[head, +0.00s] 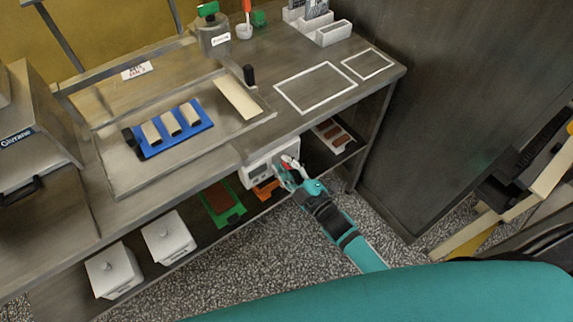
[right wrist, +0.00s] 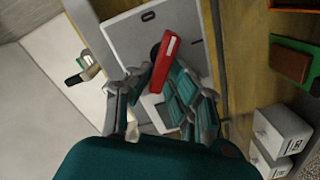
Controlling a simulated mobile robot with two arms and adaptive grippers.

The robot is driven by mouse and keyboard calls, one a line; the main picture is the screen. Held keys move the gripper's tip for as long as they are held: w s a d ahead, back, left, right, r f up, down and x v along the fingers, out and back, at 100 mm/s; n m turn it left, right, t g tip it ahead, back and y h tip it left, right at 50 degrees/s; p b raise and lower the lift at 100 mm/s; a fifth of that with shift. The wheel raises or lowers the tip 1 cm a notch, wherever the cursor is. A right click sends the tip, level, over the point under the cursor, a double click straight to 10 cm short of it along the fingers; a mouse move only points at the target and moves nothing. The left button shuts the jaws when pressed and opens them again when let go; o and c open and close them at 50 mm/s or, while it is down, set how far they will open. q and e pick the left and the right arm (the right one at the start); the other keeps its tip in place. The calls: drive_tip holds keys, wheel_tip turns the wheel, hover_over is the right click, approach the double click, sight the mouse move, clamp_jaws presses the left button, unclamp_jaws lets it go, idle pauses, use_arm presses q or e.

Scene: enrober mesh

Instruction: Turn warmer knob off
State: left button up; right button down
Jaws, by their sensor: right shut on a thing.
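The warmer's white panel (head: 262,169) sits on the bench's front, under the top. It also shows in the right wrist view (right wrist: 188,22). The knob has a red bar-shaped handle (right wrist: 163,62) on a dark round base; a bit of red shows in the head view (head: 287,159). My right gripper (head: 287,170) is at the panel's right part. In the right wrist view its fingers (right wrist: 155,92) are closed around the lower part of the red handle, which is tilted. The fingers hide part of the knob. My left gripper is not in view.
The bench top (head: 215,85) holds a blue tray (head: 172,130) with several pale bars. The shelf below holds white lidded boxes (head: 168,238), a green tray (head: 222,203) and an orange one (head: 266,189). A dark cabinet (head: 455,90) stands right of the bench. Speckled floor in front is clear.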

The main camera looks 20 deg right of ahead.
drive_tip(key=n+b, duration=0.1)
drive_tip(key=n, duration=0.2)
drive_tip(key=shift+d+n, duration=0.15)
drive_tip(key=shift+n, duration=0.25)
drive_tip(key=shift+f+n+b, duration=0.15)
drive_tip(key=shift+n+b, duration=0.75)
drive_tip(key=shift+n, duration=0.9)
drive_tip(key=c, duration=1.4)
unclamp_jaws()
drive_tip(key=shift+o, duration=0.2)
drive_tip(key=shift+w+a+f, duration=0.1)
drive_tip(key=shift+a+f, duration=0.05)
drive_tip(key=shift+a, duration=0.05)
